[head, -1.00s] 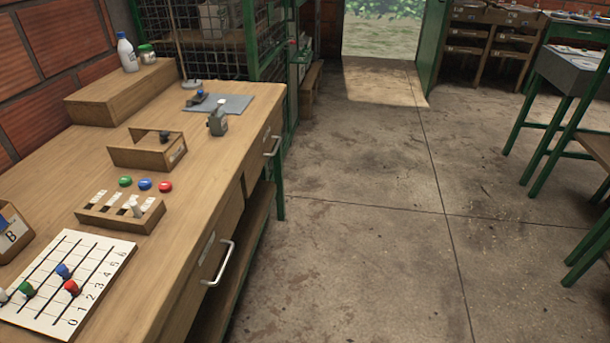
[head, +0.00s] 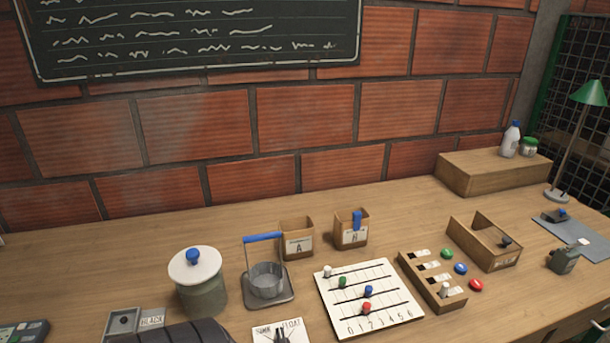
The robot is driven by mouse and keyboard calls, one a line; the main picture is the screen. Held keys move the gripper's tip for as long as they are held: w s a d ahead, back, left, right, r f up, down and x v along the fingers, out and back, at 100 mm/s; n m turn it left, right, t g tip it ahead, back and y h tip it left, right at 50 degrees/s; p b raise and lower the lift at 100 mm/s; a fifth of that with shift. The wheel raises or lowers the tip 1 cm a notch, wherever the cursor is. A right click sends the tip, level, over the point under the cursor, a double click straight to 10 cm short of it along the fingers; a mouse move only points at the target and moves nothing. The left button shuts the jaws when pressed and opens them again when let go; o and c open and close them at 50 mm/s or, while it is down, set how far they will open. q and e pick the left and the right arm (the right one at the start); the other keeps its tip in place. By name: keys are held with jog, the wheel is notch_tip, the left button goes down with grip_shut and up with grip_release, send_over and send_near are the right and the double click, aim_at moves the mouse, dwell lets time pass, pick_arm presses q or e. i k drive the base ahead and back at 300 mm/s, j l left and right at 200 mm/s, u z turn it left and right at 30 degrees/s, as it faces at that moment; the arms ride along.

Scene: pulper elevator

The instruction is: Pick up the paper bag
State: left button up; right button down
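No thing that I can clearly tell is a paper bag shows in the head view. Two small open brown containers stand side by side at the back middle of the bench. The left brown container (head: 297,239) has a white label with an A.
On the wooden bench (head: 150,243) stand a white-lidded jar (head: 202,286), a blue-handled metal pot (head: 266,280), a numbered board (head: 367,297), a peg tray (head: 432,281) and a wooden box (head: 484,240). A brick wall rises behind. Bare wood lies at the back left.

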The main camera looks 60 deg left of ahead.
aim_at(297, 234)
jog(key=u, duration=1.85)
jog(key=k+j+z, duration=0.15)
jog(key=z, duration=0.2)
jog(key=k+z, duration=0.1)
jog(key=z, duration=0.25)
jog(key=k+j+z, duration=0.1)
jog(key=z, duration=0.25)
jog(key=k, duration=0.05)
